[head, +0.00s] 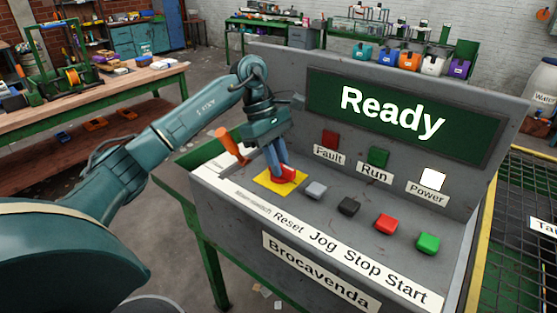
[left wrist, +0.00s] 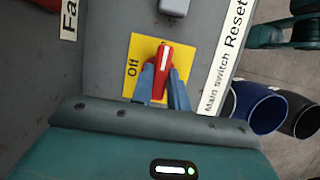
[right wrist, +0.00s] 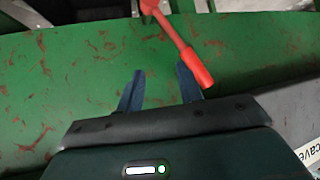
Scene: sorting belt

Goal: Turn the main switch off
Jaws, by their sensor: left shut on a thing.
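The main switch (head: 287,174) is a red handle on a yellow plate (head: 264,184) at the left end of the grey console. My left gripper (head: 280,172) is down at it, with blue fingers shut on the handle. In the left wrist view the red handle (left wrist: 163,62), with a white line on it, stands between the fingertips, and the plate reads "Off" left of it. The console screen (head: 390,112) reads "Ready" and the Power lamp (head: 433,179) is lit white. My right gripper (right wrist: 160,88) is open and empty in the right wrist view, outside the head view.
Grey, black, red and green buttons (head: 428,242) sit in a row right of the switch. An orange-handled lever (head: 230,146) stands at the console's left side. In the right wrist view a red-orange lever (right wrist: 190,55) lies beyond the fingers, over a scuffed green surface (right wrist: 70,70).

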